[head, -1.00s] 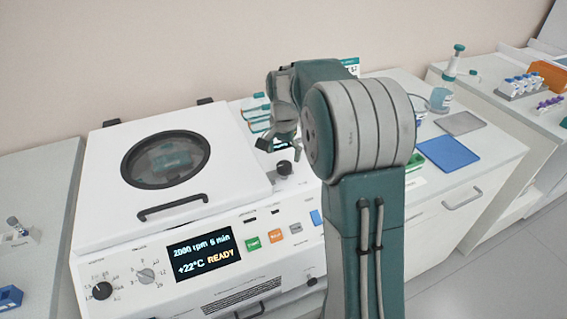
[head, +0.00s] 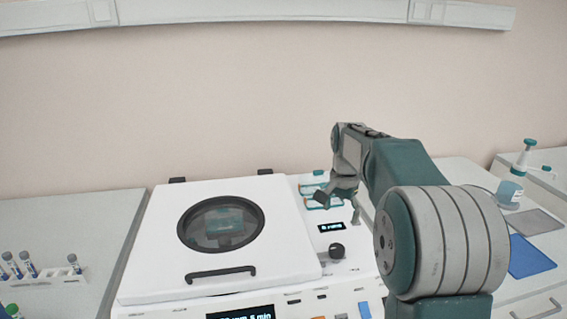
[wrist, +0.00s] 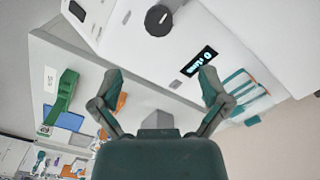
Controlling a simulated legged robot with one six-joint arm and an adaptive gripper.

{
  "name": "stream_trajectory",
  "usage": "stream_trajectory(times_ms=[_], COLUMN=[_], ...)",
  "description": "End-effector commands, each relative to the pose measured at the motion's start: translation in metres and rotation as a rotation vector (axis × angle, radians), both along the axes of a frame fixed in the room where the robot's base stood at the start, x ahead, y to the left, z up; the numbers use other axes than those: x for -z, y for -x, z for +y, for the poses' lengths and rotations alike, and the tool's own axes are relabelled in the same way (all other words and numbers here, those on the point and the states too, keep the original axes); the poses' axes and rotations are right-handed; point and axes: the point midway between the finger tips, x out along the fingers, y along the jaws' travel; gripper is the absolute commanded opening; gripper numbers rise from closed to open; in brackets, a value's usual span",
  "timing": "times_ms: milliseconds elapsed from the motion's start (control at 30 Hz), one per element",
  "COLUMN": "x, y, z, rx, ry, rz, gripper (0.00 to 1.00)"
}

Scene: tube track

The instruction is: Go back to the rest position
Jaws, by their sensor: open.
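My gripper (wrist: 158,88) is open and empty in the wrist view, its two fingers spread wide. In the head view my gripper (head: 338,196) hangs in the air in front of the teal-and-white items behind the centrifuge's right side, with my arm bent across the right half. The white centrifuge (head: 160,262) stands at the centre left with its lid shut; a round window and a dark handle (head: 221,273) show on the lid. Its black knob (head: 337,250) is below my gripper, and the knob also shows in the wrist view (wrist: 158,20).
A rack with several tubes (head: 72,268) stands on the left bench. On the right are a blue mat (head: 528,256), a grey mat (head: 537,222) and a bottle with a teal top (head: 511,190). The wall above is clear, apart from a white rail (head: 250,12).

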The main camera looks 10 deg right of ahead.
Motion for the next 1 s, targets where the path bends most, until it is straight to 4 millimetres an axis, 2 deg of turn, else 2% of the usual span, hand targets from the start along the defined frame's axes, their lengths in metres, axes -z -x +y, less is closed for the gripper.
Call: stream_trajectory(times_ms=[167, 533, 767, 1000], x=[-0.016, -0.051, -0.059, -0.055], y=[0.018, 0.091, 0.141, 0.192], z=[0.011, 0.048, 0.067, 0.083], rx=[-0.061, -0.304, -0.454, -0.608], ry=[0.007, 0.047, 0.079, 0.121], rz=[-0.036, -0.162, -0.238, -0.316], gripper=[0.96, 0.96, 0.96, 0.96])
